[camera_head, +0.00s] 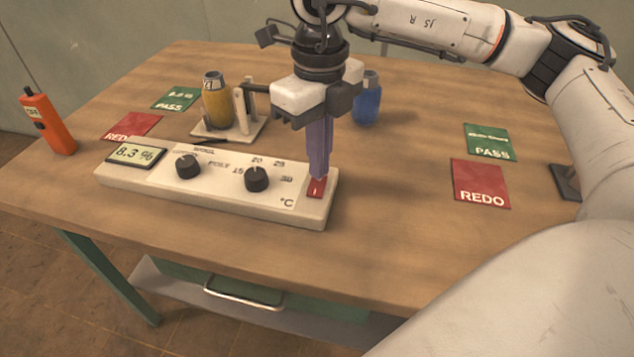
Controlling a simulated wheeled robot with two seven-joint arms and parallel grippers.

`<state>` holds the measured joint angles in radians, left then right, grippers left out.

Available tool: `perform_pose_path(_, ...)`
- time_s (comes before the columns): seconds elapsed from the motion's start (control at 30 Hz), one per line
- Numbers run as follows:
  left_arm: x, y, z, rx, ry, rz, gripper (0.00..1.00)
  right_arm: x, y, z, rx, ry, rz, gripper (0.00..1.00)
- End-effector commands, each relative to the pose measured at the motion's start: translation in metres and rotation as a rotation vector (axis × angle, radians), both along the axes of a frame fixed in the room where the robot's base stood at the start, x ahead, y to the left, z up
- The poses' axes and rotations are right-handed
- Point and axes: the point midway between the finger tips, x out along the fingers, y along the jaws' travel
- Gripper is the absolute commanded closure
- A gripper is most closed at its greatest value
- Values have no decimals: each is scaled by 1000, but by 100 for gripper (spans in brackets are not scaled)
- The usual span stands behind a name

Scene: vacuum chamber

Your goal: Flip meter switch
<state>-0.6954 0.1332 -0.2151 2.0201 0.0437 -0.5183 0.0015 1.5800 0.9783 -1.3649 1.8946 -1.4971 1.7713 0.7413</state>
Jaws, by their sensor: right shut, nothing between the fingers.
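The meter (222,199) is a long white box lying on the wooden table, with a small display (136,154) reading 8.3 % at its left end and two black knobs on its face. A red switch (317,188) sits at its right end. My right gripper (318,176) points straight down with its purple fingers closed together and empty. The fingertips are at the upper edge of the red switch and hide part of it; I cannot tell whether they touch it. My left gripper is not in view.
A yellow bottle (216,102) stands on a small stand behind the meter, and a blue bottle (367,100) stands behind my right gripper. Red REDO and green PASS cards lie on both sides. An orange handheld device (47,123) stands at the left edge.

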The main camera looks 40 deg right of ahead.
Motion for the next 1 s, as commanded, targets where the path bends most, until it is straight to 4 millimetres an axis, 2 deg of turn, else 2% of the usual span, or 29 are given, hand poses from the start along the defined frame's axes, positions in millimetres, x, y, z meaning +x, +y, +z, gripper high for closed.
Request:
perform_pose_path(0.8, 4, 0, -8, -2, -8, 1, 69, 0, 0, -14, 0, 1, 0, 100)
perform_pose_path(1.0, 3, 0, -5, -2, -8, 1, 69, -1, 0, -10, -1, 3, 0, 100)
